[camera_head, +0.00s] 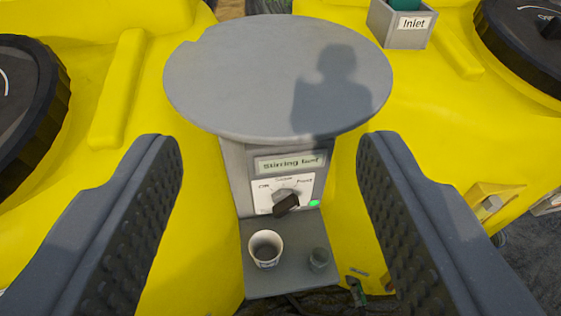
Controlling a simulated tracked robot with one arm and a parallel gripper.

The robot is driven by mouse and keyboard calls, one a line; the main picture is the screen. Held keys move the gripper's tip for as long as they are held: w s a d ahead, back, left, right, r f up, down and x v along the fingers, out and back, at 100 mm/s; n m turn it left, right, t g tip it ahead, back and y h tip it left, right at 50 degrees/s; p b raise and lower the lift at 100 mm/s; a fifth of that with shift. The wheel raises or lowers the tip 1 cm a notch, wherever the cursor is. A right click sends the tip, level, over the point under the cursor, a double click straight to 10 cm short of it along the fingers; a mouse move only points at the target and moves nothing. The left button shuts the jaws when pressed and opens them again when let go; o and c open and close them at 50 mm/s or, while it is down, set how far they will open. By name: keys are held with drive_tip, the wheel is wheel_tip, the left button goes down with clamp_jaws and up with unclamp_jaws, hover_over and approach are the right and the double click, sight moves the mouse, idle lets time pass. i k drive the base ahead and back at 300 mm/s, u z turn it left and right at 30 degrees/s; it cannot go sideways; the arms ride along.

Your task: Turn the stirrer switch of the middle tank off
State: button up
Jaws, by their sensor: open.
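The stirrer switch (286,205) is a dark knob on a white dial plate below a label starting "Stirring". "Off" is printed at the plate's upper left; the other words are too small to read surely. A green lamp (314,203) glows to the right of the knob. The knob's exact setting is unclear. The switch box (233,170) stands between yellow tank bodies; which tank it belongs to cannot be told here. My gripper (269,150) is open and empty, one finger on each side of the box in the picture, touching nothing visible.
A round grey plate (240,80) overhangs the switch box. A white cup (265,249) and a small dark cup (319,259) stand on the ledge below. Black lids (25,100) and an "Inlet" box (400,28) sit on the yellow tanks (110,40).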

sight(286, 201)
drive_tip(key=z, duration=0.35)
drive_tip(key=k, duration=1.05)
drive_tip(key=u, duration=0.65)
drive_tip(key=i, duration=1)
drive_tip(key=z, duration=0.1)
